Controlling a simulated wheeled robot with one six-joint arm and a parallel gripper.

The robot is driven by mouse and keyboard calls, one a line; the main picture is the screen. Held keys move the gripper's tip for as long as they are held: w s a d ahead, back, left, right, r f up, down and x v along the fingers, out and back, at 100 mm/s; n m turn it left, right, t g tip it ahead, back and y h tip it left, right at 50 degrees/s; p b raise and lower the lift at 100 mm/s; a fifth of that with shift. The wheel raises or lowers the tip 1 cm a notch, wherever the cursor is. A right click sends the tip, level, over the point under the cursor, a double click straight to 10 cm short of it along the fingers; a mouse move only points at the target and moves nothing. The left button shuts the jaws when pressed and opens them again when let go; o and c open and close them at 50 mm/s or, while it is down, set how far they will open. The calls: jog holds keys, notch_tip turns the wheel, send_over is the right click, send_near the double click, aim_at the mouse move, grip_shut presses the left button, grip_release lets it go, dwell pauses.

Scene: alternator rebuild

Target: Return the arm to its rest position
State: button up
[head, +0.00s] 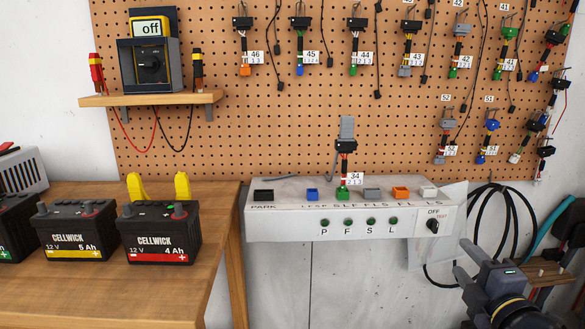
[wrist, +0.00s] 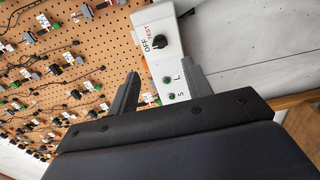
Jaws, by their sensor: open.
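My gripper (head: 484,264) is at the lower right of the head view, in front of the wall and to the right of the white test box. In the wrist view its two fingers (wrist: 160,90) stand apart with nothing held between them. The white test box (head: 285,229) has several green lamps marked P, F, S, L and a knob (head: 432,226) beside OFF; the knob also shows in the wrist view (wrist: 159,41). A connector tagged 34 (head: 346,146) stands upright at the green socket on the box's top.
A wooden bench (head: 190,283) at left bears several Cellwick batteries (head: 158,232). A pegboard (head: 290,120) behind holds many hanging numbered connectors. Black cables (head: 490,200) hang behind my gripper at right.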

aim_at(437, 227)
jog(key=w+b, duration=0.1)
jog(key=w, duration=0.2)
jog(key=w+b, duration=0.1)
jog(key=w, duration=0.7)
jog(key=shift+a+f+b, duration=0.2)
jog(key=shift+a+b, duration=0.05)
jog(key=shift+b, duration=0.15)
jog(key=shift+r+m+p, duration=0.4)
jog(key=shift+p, duration=0.4)
jog(key=shift+d+m+p, duration=0.1)
jog(key=shift+m+p, duration=0.4)
jog(key=shift+m, duration=0.1)
jog(key=m+p, duration=0.5)
jog(key=shift+m+p, duration=0.3)
jog(key=shift+p, duration=0.05)
jog(key=m+p, duration=0.4)
jog(key=p, duration=0.1)
jog(key=shift+s, duration=0.1)
jog(key=shift+s+m, duration=0.15)
jog(key=shift+m, duration=0.25)
jog(key=s, duration=0.9)
jog(key=shift+s+d+f+p, duration=0.15)
jog(key=shift+s+f+p, duration=0.05)
jog(key=shift+s+p, duration=0.1)
